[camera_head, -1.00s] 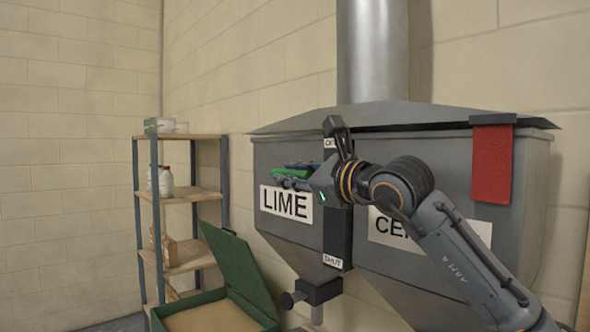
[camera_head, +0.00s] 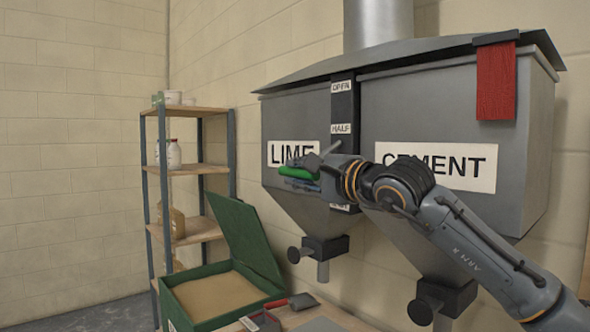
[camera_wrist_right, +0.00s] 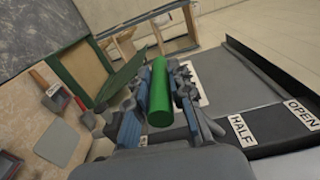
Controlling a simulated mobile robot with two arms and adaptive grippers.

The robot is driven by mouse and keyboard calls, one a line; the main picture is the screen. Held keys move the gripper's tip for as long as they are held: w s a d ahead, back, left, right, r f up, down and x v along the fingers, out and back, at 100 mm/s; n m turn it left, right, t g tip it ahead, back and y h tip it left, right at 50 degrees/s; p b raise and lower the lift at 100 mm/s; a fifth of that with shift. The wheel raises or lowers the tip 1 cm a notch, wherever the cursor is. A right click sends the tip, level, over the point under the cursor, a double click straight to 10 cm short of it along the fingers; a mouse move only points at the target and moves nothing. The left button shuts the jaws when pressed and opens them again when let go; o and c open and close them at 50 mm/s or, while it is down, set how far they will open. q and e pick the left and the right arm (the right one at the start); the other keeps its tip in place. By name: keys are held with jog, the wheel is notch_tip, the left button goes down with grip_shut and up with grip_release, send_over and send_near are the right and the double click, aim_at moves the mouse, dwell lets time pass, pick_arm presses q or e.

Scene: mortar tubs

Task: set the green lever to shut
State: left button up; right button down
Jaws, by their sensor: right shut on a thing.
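The green lever (camera_head: 297,172) sticks out from the dark scale plate (camera_head: 342,106) between the LIME and CEMENT hoppers. The plate is marked OPEN at the top and HALF below; the lowest label is mostly hidden behind my gripper. My right gripper (camera_head: 305,176) is shut on the lever, below the HALF mark and near the lowest label. In the right wrist view the green grip (camera_wrist_right: 160,97) lies between the two fingers, with the HALF and OPEN labels to the right. My left gripper is not in view.
The LIME hopper (camera_head: 285,120) and CEMENT hopper (camera_head: 500,215) have outlets below. A green box (camera_head: 262,255) with raised lid holds sandy powder. A shelf (camera_head: 187,110) stands at the left.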

jog(key=shift+w+d+f+n+b, duration=0.2)
jog(key=shift+f+n, duration=0.1)
jog(key=shift+f, duration=0.15)
jog(key=shift+w+d+f+n+b, duration=0.15)
jog(key=shift+f+n, duration=0.15)
jog(key=shift+f, duration=0.15)
jog(key=shift+w+d+f+b, duration=0.25)
jog(key=shift+d+f+b, duration=0.15)
jog(key=shift+f, duration=0.2)
jog(key=c, duration=1.2)
grip_release()
jog(key=shift+w+d, duration=0.15)
jog(key=v, duration=1.2)
jog(key=shift+f, duration=0.1)
